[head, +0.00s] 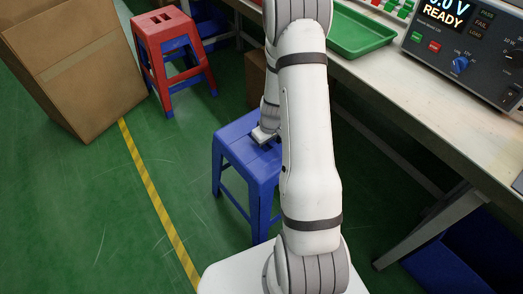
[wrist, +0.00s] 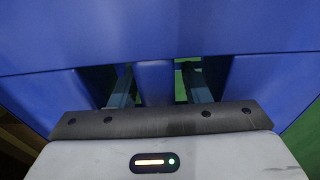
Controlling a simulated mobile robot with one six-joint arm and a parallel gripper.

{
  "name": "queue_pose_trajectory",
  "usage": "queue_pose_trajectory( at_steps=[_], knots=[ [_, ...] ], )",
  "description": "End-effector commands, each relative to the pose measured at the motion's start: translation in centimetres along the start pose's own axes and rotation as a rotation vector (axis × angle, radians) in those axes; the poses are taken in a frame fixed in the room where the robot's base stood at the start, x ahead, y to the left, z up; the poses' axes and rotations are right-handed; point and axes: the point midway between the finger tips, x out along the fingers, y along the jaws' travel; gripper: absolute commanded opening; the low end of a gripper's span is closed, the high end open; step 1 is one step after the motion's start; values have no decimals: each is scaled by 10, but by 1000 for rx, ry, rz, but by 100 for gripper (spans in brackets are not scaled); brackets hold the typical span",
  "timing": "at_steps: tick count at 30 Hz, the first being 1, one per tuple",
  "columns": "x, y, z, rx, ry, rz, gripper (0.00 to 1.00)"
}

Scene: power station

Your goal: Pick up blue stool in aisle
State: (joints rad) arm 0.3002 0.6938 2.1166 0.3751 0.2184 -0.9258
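The blue stool (head: 240,148) stands upright on the green floor in the middle of the head view, partly hidden behind my arm. My gripper (head: 263,136) is at the top of its seat. In the wrist view the blue stool (wrist: 160,30) fills most of the picture. The fingers of my gripper (wrist: 158,86) reach into two openings in the seat, one on each side of a blue strip. The fingers are apart, and a green gap shows between the strip and the right finger. The fingertips are hard to make out.
A red stool stacked on a blue one (head: 172,45) stands farther back. A large cardboard box (head: 85,70) is at the left. A workbench (head: 420,95) with a green tray (head: 358,36) runs along the right. A yellow-black floor line (head: 155,200) borders clear floor.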

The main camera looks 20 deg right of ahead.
Motion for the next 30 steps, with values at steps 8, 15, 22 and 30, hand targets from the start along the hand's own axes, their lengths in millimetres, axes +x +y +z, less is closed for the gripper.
queue_pose_trajectory(
  at_steps=[8,15,22,30],
  knots=[
    [0,0,0,1,0,0,20],
    [0,0,0,1,-1,-1,0],
    [0,0,0,1,-1,-1,0],
    [-1,1,0,1,1,1,0]
  ],
)
